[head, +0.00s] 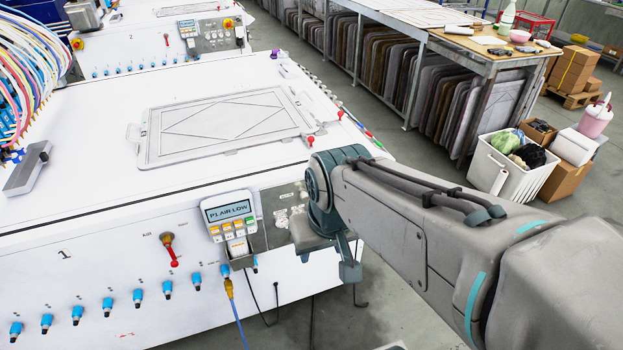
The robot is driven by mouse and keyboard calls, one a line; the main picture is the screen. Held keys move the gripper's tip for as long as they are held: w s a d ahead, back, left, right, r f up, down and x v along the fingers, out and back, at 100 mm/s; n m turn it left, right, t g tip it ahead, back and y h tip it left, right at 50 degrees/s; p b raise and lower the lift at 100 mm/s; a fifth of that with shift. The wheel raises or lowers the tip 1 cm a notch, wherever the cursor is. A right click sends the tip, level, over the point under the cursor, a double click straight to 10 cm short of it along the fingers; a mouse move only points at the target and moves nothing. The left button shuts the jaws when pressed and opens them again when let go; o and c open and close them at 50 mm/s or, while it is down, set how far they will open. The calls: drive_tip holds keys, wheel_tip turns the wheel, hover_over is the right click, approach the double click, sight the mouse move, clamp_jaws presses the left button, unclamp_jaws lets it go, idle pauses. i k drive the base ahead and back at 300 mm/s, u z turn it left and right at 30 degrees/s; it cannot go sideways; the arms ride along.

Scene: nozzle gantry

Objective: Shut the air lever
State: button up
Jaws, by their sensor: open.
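The air lever (171,254) is a short red handle on a brass-coloured valve, on the white front face of the near machine, beside a small printed label. Its handle hangs down, tilted slightly right. My gripper (328,264) is to the right of the lever, past the keypad, near the right end of the machine's front. It is open and well apart from the lever. My arm and wrist partly hide the jaws, and I see nothing held.
A keypad (230,214) reading "P1 AIR LOW" sits between lever and gripper. Several blue fittings (137,298) line the front below the lever, and a blue hose (236,312) hangs down. A flat frame (225,124) lies on the machine top. A white bin (512,168) stands right.

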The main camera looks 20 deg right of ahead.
sight(174, 263)
drive_tip(key=k, duration=1.35)
drive_tip(key=u, duration=0.35)
drive_tip(key=i, duration=0.5)
drive_tip(key=u, duration=0.45)
drive_tip(key=i, duration=1.4)
drive_tip(key=z, duration=0.65)
